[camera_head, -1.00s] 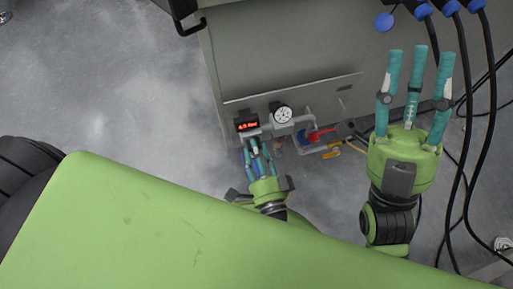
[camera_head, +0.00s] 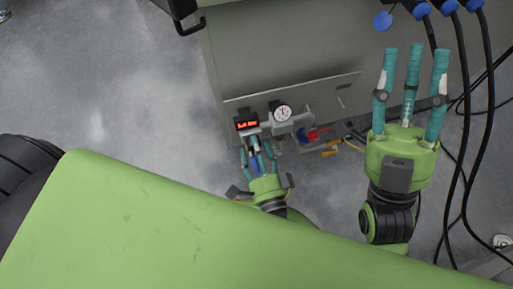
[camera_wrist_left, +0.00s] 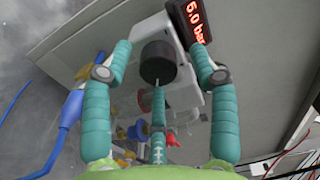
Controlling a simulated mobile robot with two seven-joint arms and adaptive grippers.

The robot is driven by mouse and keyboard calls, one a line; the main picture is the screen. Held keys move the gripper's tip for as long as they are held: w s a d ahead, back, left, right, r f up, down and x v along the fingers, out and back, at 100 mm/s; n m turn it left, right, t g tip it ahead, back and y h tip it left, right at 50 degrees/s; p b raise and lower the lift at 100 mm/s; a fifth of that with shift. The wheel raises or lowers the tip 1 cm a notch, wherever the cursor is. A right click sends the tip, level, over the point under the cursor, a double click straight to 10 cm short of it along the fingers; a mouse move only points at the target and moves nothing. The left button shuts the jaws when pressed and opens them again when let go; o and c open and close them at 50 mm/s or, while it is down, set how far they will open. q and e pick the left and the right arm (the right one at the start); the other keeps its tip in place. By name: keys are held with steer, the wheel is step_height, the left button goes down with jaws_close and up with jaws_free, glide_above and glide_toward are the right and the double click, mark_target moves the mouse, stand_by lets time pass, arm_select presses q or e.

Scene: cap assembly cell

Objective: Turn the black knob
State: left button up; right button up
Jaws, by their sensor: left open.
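The black knob (camera_wrist_left: 158,62) is a round dark cap on a light grey fitting in the left wrist view. In the head view I cannot make the knob out behind my left gripper (camera_head: 256,146). My left gripper is open, with its three teal fingers spread around the knob. One finger is on each side, and the third overlaps the knob's lower edge in the wrist view; I cannot tell whether it touches. My right gripper (camera_head: 412,55) is open and empty, raised at the right, away from the knob.
A lit red display (camera_wrist_left: 197,20) reading 5.0 bar sits beside the knob. A round gauge (camera_head: 282,112) and a red handle (camera_head: 318,133) are to its right in the head view. The grey cabinet (camera_head: 285,50) stands behind. Black cables (camera_head: 487,130) hang at the right.

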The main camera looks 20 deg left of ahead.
arm_select(q)
steer(key=v, duration=0.7)
steer(key=shift+s+d, duration=0.15)
steer(key=shift+s, duration=0.05)
stand_by(0.3)
